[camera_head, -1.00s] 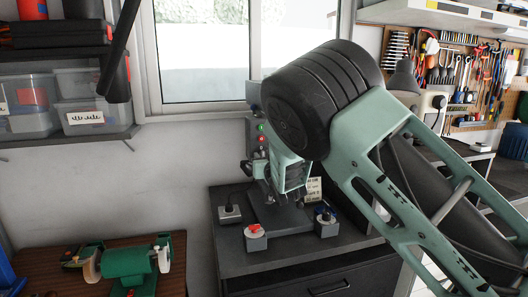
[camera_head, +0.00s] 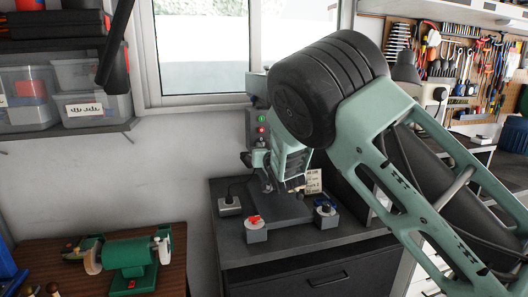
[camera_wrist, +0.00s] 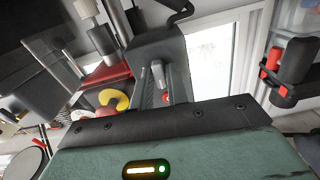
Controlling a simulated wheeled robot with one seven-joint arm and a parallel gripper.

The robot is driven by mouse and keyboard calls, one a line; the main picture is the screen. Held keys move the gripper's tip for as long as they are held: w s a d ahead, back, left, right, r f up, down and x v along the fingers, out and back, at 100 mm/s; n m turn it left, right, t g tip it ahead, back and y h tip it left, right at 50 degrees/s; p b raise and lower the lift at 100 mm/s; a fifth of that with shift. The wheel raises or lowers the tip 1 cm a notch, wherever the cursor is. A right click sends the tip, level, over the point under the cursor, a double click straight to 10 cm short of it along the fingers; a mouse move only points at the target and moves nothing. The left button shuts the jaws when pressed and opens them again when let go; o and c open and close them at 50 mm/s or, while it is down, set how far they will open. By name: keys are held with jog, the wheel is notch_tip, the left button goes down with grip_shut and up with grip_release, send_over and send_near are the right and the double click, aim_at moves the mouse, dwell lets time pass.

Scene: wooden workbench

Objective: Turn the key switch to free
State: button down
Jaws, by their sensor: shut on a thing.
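My gripper (camera_head: 270,182) is in front of the grey-green bench machine, low over its dark base plate. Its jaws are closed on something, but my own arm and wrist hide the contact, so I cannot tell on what. A small grey switch box with a red knob (camera_head: 254,219) stands left of my gripper. A similar box with a dark blue knob (camera_head: 325,209) stands to the right. I cannot make out which part is the key switch, or its labels. In the wrist view, my gripper's body fills the bottom edge; a dark housing (camera_wrist: 160,52) with a grey lever-like part is ahead.
The machine carries a control panel with green and red buttons (camera_head: 262,125). A small grey box with a cable (camera_head: 229,205) sits at left on the dark cabinet top (camera_head: 285,255). A green bench grinder (camera_head: 128,254) is on the wooden bench. A window is behind.

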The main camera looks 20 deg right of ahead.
jog(key=shift+d+f+m+b, duration=0.1)
jog(key=shift+f+m+b, duration=0.05)
jog(key=shift+m+b, duration=5.3)
jog(key=shift+d+f+m+b, duration=0.1)
jog(key=shift+m+b, duration=3.15)
jog(key=shift+b, duration=4.3)
jog(key=shift+r, duration=0.1)
jog(key=c, duration=1.5)
grip_release()
